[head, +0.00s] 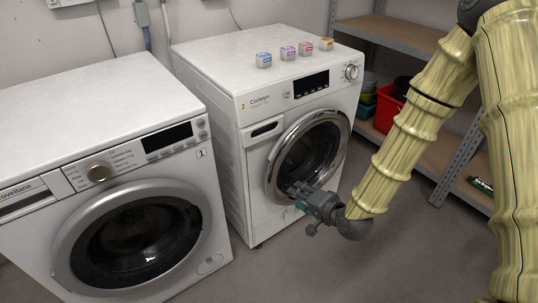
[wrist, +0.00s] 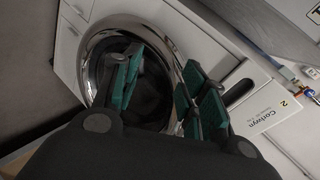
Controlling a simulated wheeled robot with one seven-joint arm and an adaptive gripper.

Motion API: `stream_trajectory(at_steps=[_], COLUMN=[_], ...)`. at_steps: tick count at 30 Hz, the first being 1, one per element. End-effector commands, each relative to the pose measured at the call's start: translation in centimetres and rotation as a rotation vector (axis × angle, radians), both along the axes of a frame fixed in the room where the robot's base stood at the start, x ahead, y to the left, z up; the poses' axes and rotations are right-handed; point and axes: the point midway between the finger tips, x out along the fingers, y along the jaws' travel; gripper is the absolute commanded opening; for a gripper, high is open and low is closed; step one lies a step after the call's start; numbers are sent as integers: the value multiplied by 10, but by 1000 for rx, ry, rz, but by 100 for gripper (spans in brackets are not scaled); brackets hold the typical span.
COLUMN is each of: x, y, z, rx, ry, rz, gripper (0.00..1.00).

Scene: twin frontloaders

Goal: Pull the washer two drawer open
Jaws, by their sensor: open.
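Washer two (head: 228,154) is the white Corlwyn machine on the right, with a yellow 2 beside its name. Its drawer (head: 264,130) is at the upper left of its front, with a dark handle recess, and looks closed. In the wrist view, the drawer's dark recess (wrist: 238,93) shows right of the fingers, partly hidden by them. My gripper (head: 298,190) is open and empty, in front of the lower part of the round door (head: 342,118), below and right of the drawer. In the wrist view, my gripper's green-padded fingers (wrist: 163,80) are apart over the door.
Washer one (head: 216,215), marked 1, stands to the left. Several small coloured boxes (head: 289,53) sit on washer two. A shelf (head: 405,36) with a red bin (head: 385,110) stands behind my arm. Floor in front of washer two is clear.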

Motion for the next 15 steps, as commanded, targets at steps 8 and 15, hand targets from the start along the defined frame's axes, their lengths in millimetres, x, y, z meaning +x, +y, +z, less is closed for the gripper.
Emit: stream_trajectory(at_steps=[8, 15], x=[51, 70], y=[22, 34], z=[37, 76], rx=[280, 457], ry=[-145, -217], rz=[-20, 0], gripper=[43, 43])
